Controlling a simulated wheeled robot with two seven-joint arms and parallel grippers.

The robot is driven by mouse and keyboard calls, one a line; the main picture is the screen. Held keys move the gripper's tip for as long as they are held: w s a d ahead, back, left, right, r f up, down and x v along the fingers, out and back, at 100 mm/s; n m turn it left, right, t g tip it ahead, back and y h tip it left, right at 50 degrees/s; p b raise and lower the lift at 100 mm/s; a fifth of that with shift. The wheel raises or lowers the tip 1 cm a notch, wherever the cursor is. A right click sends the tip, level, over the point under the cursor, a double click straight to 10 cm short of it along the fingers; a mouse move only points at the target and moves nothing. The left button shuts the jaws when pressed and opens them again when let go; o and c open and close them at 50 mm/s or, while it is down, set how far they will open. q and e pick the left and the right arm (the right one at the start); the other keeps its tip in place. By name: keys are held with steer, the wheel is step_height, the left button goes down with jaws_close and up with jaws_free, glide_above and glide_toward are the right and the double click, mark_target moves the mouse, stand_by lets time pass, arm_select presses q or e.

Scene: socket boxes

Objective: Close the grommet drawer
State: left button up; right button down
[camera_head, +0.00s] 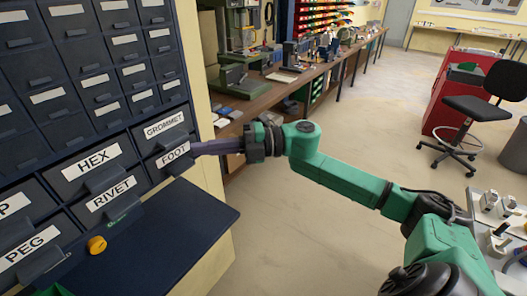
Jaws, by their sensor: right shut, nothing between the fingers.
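The drawer labelled GROMMET (164,124) is in the dark blue cabinet, at the right end of its row of large labelled drawers. Its front looks about level with its neighbours; I cannot tell whether a small gap is left. The FOOT drawer (172,155) is directly below it. My right gripper (199,149) is shut and empty. Its purple-grey fingers point left, with the tips at the right edge of the GROMMET and FOOT fronts. I cannot tell whether they touch.
HEX (95,161) and RIVET (110,195) drawers are to the left. A dark ledge (170,235) with a yellow round item (97,244) juts out below. A workbench (265,95) stands behind, and a black chair (480,110) is at right. The floor between is clear.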

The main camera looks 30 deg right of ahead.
arm_select(q)
step_height(320, 180, down, 7)
steer(key=b, duration=0.6)
steer(key=shift+s+a, duration=0.15)
steer(key=shift+s, duration=0.1)
arm_select(e)
steer(key=v, duration=1)
